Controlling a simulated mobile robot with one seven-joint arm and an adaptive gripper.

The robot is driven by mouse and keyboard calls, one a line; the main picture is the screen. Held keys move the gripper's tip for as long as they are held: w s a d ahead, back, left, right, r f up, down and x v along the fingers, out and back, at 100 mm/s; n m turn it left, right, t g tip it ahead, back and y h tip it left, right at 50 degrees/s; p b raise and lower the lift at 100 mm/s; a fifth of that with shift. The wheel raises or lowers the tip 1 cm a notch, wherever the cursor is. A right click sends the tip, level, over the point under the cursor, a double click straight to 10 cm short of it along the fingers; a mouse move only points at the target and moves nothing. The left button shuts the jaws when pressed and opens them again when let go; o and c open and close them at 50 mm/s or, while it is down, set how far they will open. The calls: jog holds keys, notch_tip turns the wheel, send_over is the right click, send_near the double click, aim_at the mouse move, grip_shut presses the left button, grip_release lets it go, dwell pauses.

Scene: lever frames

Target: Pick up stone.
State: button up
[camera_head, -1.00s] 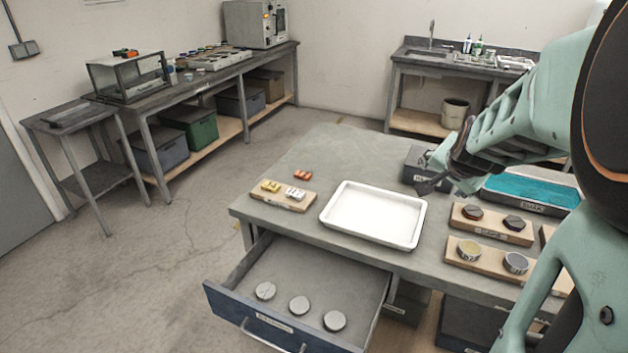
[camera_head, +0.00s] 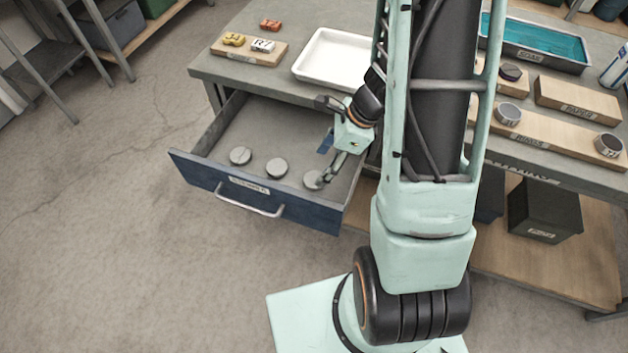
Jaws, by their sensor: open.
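Three round grey stone-like discs lie in a row in the open blue drawer: a left disc (camera_head: 240,155), a middle disc (camera_head: 276,167) and a right disc (camera_head: 314,180). I cannot tell which one the task calls the stone. My gripper (camera_head: 325,162) is open and reaches down into the right part of the drawer (camera_head: 230,120). One finger is at the right disc and covers part of its right edge; I cannot tell whether it touches. No disc is visibly between the fingers.
The drawer front (camera_head: 275,198) has a handle and label. My arm hides the table's middle.

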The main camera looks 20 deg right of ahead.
aim_at(313, 179)
jog(key=shift+d+b+x, duration=0.1)
jog(key=shift+b+x, duration=0.35)
jog(key=shift+x, duration=1.15)
jog(key=shift+d+b+x, duration=0.15)
jog(key=shift+b+x, duration=0.25)
jog(key=shift+x, duration=1.15)
jog(key=shift+c, duration=0.4)
jog(key=c, duration=1.2)
